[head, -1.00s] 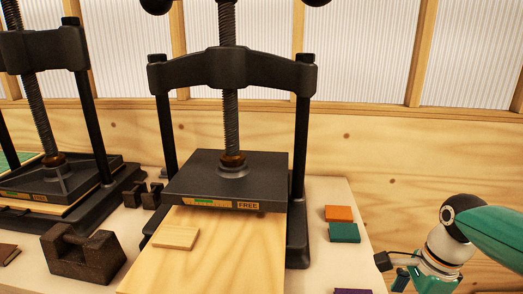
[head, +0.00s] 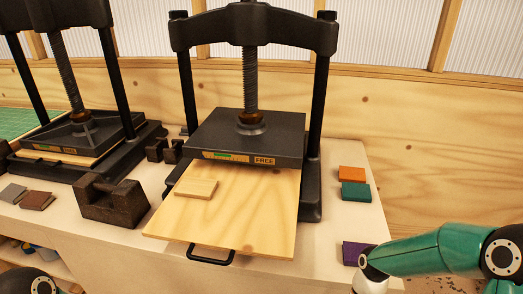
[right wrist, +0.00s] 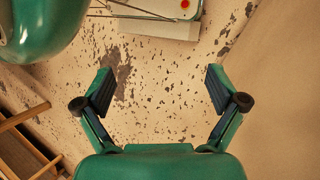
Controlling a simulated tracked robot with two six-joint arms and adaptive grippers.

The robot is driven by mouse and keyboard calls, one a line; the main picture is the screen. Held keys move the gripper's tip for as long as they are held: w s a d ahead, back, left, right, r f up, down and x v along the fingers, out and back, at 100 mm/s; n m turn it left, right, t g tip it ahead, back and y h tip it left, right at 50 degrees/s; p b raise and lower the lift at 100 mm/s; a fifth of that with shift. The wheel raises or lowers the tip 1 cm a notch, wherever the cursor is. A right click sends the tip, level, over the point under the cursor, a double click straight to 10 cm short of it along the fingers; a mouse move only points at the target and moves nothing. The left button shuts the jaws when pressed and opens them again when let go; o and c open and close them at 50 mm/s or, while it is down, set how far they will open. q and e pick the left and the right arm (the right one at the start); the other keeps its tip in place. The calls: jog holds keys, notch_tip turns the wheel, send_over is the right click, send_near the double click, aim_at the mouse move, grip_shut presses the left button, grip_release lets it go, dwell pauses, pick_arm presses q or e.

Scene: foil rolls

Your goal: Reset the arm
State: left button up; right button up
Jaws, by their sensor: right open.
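My right gripper (right wrist: 160,78) is open and empty in the right wrist view. Its two fingers stand wide apart above a speckled floor. In the head view my green right arm comes in at the lower right, in front of the bench's right end, and its gripper is not visible there. My left gripper is not in view.
A black screw press (head: 250,135) marked FREE stands on the pale bench (head: 100,235). Its wooden board (head: 250,215) carries a small wood block (head: 197,188). Orange (head: 352,174), teal (head: 356,192) and purple (head: 354,253) pieces lie right. A dark metal block (head: 112,203) and a second press (head: 85,140) stand left.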

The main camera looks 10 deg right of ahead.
jog(key=s+a+f+n+t+y, duration=0.1)
jog(key=s+a+f+n, duration=0.35)
jog(key=f, duration=0.25)
jog(key=s+a+f+n, duration=0.4)
jog(key=s+a+f, duration=0.1)
jog(key=a+f, duration=0.15)
jog(key=w+f+n+t, duration=0.1)
jog(key=w+n+t, duration=0.3)
jog(key=w+n, duration=0.2)
jog(key=shift+d+f, duration=0.35)
jog(key=shift+f, duration=0.05)
